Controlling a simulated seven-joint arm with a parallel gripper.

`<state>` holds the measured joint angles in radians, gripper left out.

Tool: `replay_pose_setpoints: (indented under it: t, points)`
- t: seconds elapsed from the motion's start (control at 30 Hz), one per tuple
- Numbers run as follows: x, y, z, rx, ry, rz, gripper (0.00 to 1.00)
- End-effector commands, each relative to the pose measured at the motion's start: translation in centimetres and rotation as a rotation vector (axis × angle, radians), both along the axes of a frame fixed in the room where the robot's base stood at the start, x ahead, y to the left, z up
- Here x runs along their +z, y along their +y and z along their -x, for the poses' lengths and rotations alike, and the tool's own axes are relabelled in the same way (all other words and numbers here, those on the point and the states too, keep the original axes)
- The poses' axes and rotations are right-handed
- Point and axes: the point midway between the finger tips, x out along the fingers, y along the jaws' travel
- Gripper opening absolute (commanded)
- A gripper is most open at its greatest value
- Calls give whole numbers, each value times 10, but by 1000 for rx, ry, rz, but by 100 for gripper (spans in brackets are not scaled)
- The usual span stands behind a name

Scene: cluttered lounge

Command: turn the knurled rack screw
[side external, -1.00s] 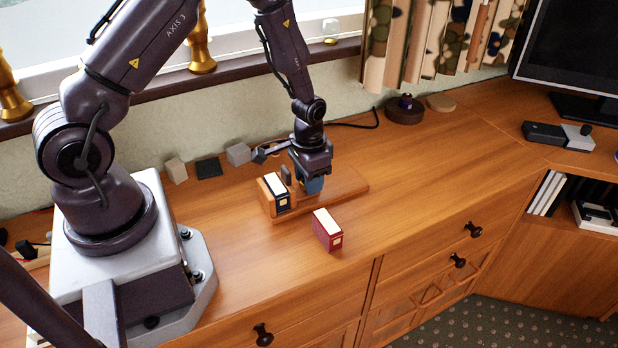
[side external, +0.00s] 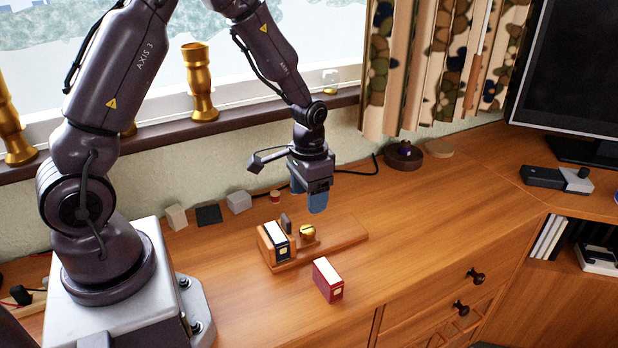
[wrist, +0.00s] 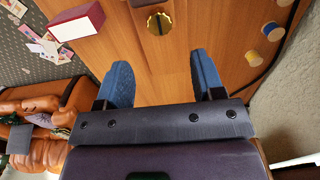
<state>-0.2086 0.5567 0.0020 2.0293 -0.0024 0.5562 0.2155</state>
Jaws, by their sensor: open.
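The knurled rack screw (side external: 307,231) is a gold knob on the wooden rack (side external: 345,236), beside a dark upright plate. It also shows at the top of the wrist view (wrist: 158,23), with a notched rim and a slot across its face. My gripper (side external: 309,203) is above the rack, its blue fingertips apart and empty. In the wrist view the fingers (wrist: 160,82) are spread wide, with bare wood between them; the screw lies beyond the fingertips, not touching them. A dark blue box with a pale top (side external: 277,240) stands in the rack's left end.
A red box (side external: 327,279) stands on the cabinet top in front of the rack. Small blocks (side external: 238,202) and a small red-and-cream spool (side external: 275,196) lie along the wall. A dark round base (side external: 403,155) is at the back. The wood right of the rack is clear.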

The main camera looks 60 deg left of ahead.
Motion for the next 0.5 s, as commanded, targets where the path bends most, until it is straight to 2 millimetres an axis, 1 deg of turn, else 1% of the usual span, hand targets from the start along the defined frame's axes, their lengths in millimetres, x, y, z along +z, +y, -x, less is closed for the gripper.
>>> replay_pose_setpoints:
  t: [0.03, 0.1, 0.2, 0.33, 0.5]
  points:
    - [11, 0, -1, 0, -5, -1, 62]
    - [22, 0, -1, 0, -4, -1, 62]
    - [32, 0, -1, 0, -2, -1, 62]
    - [39, 0, 0, 0, -1, 0, 62]
    - [40, 0, 0, 0, 0, 0, 62]
